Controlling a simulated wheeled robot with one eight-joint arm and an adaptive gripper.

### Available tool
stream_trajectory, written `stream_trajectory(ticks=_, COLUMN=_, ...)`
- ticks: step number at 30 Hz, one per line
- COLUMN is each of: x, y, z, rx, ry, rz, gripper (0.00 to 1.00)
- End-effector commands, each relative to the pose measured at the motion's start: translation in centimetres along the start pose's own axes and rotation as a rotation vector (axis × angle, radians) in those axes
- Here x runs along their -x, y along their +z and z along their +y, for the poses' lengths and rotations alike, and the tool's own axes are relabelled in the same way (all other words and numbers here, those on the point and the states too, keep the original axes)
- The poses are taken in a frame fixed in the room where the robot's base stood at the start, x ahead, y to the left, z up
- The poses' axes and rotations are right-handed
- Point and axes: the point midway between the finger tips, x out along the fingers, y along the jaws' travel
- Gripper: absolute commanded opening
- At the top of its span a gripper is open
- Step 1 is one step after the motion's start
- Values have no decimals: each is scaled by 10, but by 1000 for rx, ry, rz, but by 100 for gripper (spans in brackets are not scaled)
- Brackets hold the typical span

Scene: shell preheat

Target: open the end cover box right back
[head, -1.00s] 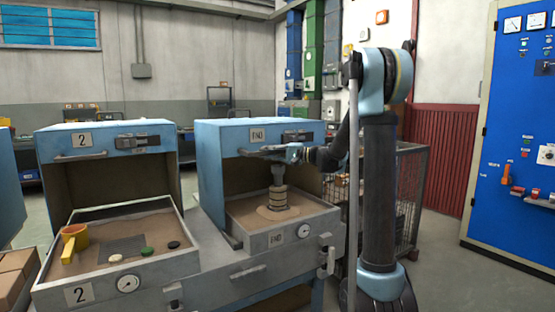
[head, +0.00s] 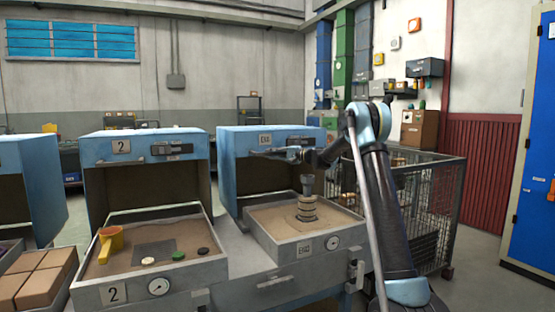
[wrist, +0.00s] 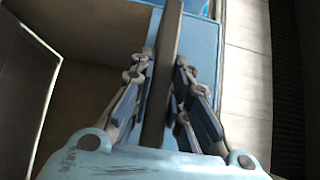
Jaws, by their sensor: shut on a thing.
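The end cover (head: 232,142) is a blue box-like hood with an END label, at the middle of the head view. It stands raised behind its sand tray (head: 262,246), whose sand shows. My gripper (head: 286,153) is at the bar handle (head: 262,152) on the cover's front. In the wrist view the handle bar (wrist: 172,30) runs between the two fingers of my gripper (wrist: 165,75), which are shut on it. The blue cover face (wrist: 196,50) lies behind the fingers. My gripper hides part of the handle in the head view.
A ringed stack (head: 307,208) stands in the END tray's sand. A wire cage (head: 440,205) is behind my arm at right. Open floor (head: 478,285) lies right.

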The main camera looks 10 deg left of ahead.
Motion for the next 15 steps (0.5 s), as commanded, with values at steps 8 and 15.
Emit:
stream_trajectory(ticks=8, x=-13, y=-14, z=2, rx=3, ry=5, rz=1, gripper=0)
stream_trajectory(ticks=15, x=-14, y=-15, z=2, rx=3, ry=4, rz=1, gripper=0)
